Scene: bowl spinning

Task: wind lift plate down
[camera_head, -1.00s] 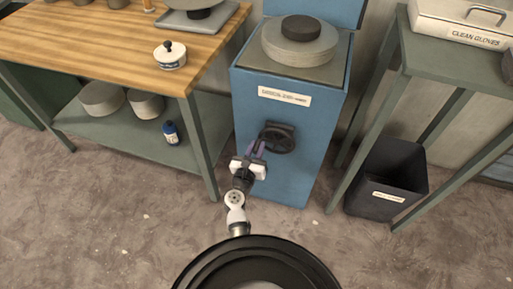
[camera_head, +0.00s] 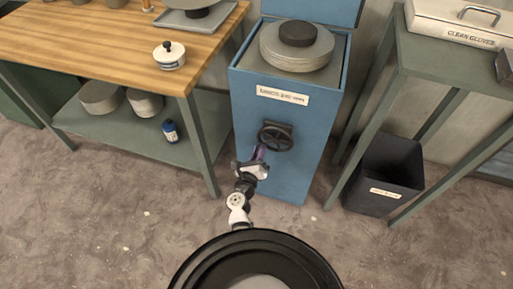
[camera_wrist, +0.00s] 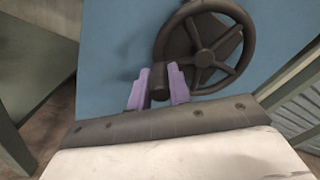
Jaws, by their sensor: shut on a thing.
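The blue cabinet (camera_head: 283,117) stands at the centre of the head view, its top box open. A round grey lift plate (camera_head: 297,57) with a black disc (camera_head: 298,33) on it sits at the cabinet's top opening. A dark spoked handwheel (camera_head: 275,136) is on the cabinet's front; it also shows in the wrist view (camera_wrist: 205,44). My gripper (camera_head: 260,154) is at the wheel's lower left. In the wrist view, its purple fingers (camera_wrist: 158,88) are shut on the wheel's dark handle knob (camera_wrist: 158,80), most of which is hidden.
A wooden-topped bench (camera_head: 110,40) with a lower shelf stands at left. A green-grey table (camera_head: 440,60) stands at right, with a dark bin (camera_head: 385,178) beneath it. The floor in front is clear.

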